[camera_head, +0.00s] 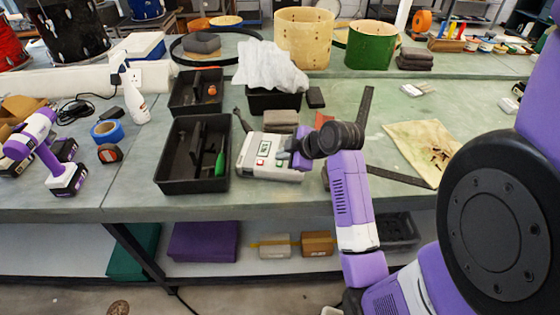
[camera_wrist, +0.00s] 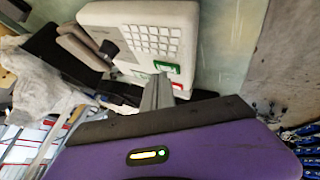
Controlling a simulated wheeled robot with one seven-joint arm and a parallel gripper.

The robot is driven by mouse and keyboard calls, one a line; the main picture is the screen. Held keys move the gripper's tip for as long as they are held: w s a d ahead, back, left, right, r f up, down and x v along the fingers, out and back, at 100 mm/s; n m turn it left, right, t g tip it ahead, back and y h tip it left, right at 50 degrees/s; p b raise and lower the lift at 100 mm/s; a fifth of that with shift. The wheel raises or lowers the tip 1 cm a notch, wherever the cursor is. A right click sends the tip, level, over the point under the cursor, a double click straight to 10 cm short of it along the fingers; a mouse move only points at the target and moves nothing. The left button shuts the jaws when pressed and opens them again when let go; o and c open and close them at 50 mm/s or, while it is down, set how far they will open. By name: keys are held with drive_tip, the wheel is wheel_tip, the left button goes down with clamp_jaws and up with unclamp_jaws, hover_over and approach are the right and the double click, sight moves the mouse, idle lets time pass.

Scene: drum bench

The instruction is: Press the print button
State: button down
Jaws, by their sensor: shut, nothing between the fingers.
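The pale label printer (camera_head: 262,172) sits on the bench right of a black tray, with a small green-marked area on top. In the wrist view the printer (camera_wrist: 118,14) shows a grid of pale keys, with a green button (camera_wrist: 168,67) and a red one (camera_wrist: 177,86) near its edge. Which is the print button is not readable. My gripper (camera_wrist: 160,80) is shut and empty, its fingertips over the printer's top beside the green and red buttons. I cannot tell whether they touch. In the head view my wrist partly covers the printer's right side.
A black divided tray (camera_head: 165,180) with a green-handled tool stands close left of the printer. A black bin with crumpled white plastic (camera_head: 270,68) is behind it. A stained cloth (camera_head: 420,148) lies to the right. Bench surface between tray and tape (camera_head: 106,131) is clear.

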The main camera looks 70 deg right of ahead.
sight(282, 163)
drive_tip(key=shift+f, duration=0.25)
drive_tip(key=shift+r, duration=0.1)
drive_tip(key=shift+r+p, duration=0.75)
drive_tip(key=shift+r, duration=0.1)
drive_tip(key=shift+r, duration=0.1)
wheel_tip(282, 163, up, 6)
drive_tip(key=p, duration=0.5)
idle(0.8)
